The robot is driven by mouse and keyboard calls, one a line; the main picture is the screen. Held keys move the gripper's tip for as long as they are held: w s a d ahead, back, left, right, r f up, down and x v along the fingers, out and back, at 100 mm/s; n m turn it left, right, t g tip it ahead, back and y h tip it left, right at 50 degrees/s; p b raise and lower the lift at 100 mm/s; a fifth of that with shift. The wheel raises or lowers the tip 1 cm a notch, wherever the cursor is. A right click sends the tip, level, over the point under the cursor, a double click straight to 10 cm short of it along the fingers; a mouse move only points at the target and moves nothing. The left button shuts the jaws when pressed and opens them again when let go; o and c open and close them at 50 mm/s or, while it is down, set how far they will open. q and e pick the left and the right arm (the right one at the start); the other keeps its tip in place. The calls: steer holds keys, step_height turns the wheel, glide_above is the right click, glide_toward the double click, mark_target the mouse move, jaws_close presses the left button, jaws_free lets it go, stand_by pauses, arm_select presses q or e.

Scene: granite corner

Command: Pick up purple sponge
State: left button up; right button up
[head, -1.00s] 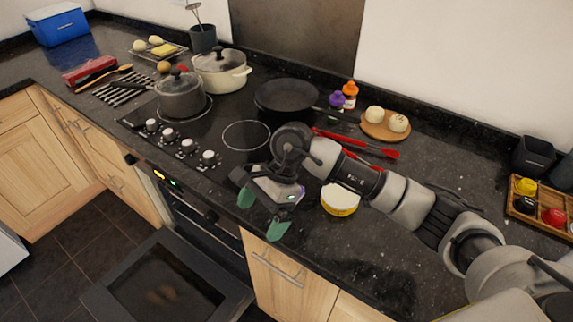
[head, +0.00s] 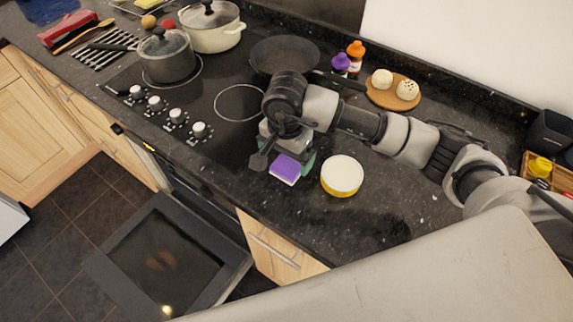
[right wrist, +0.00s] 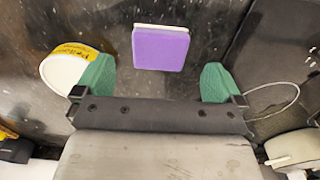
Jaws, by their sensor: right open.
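The purple sponge (head: 284,168) lies flat on the dark granite counter in front of the stove, with a pale underside. In the right wrist view the sponge (right wrist: 160,49) sits ahead of the fingertips, between their lines and apart from both. My right gripper (head: 288,157) is above and just behind the sponge in the head view, pointing down. Its green fingers (right wrist: 156,77) are open and empty in the right wrist view. The arm hides part of the gripper in the head view. My left gripper is out of view.
A round yellow-and-white tub (head: 342,175) stands right of the sponge, close to one finger in the right wrist view (right wrist: 66,70). A black pan (head: 284,55) is behind. An open oven door (head: 165,255) hangs below. The counter front edge is near.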

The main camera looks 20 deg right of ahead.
mark_target(286, 165)
step_height(286, 165, down, 4)
steer(key=shift+d+r+p, duration=0.1)
steer(key=shift+r+p, duration=0.05)
steer(key=shift+p, duration=0.65)
steer(key=shift+f, duration=0.5)
steer(key=c, duration=1.1)
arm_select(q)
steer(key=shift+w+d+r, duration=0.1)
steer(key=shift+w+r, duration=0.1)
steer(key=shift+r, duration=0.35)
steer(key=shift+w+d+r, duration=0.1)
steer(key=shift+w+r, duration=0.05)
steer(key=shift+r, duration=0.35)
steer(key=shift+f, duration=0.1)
arm_select(e)
steer(key=shift+w+r, duration=0.1)
steer(key=shift+r, duration=0.05)
